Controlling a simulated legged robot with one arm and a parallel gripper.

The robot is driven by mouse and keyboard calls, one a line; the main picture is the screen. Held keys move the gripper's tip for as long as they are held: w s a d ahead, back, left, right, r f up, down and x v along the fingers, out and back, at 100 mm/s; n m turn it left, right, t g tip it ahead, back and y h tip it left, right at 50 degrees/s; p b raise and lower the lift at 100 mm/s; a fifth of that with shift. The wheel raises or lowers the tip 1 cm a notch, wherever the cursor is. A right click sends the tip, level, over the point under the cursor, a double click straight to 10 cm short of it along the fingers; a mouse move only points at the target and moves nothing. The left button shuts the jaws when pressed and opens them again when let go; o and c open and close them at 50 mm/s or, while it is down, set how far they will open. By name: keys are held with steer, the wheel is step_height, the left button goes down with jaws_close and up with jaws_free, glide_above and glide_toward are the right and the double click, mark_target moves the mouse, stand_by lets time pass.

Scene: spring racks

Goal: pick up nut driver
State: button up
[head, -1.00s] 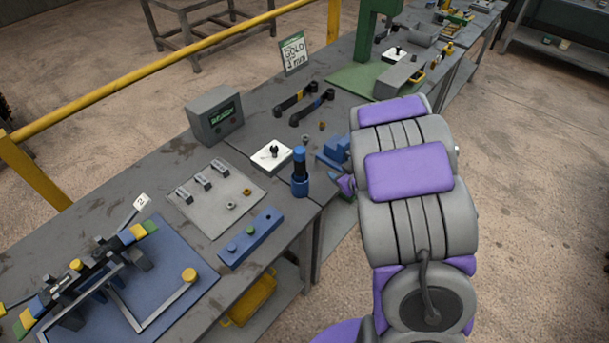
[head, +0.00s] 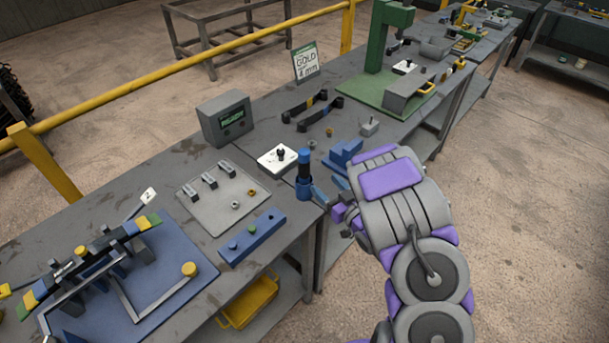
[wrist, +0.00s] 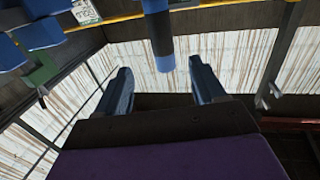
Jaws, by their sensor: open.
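The nut driver (head: 304,168), black with a blue cap and blue lower part, stands upright near the bench's front edge. I take this upright tool to be the nut driver. It shows in the wrist view (wrist: 159,35) at the top middle, in line with the gap between my fingers but beyond their tips. My gripper (head: 330,190) is just right of its lower part in the head view. In the wrist view my gripper (wrist: 160,84) has its two blue-grey fingers spread apart with nothing between them.
A white plate with a black knob (head: 278,158) lies just left of the driver. A blue stepped block (head: 345,154) stands behind my gripper. A blue bar (head: 252,238) and a grey tray (head: 216,208) lie to the left. A grey box with a screen (head: 226,119) stands behind.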

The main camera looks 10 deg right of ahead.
mark_target(308, 167)
steer(key=x, duration=0.8)
steer(key=shift+w+a+r+b, duration=0.2)
steer(key=shift+w+b, duration=0.1)
steer(key=shift+b, duration=0.1)
steer(key=shift+b+x, duration=0.6)
steer(key=shift+x, duration=2)
steer(key=shift+a, duration=0.1)
steer(key=shift+s, duration=0.1)
steer(key=shift+c, duration=0.4)
steer(key=c, duration=1.2)
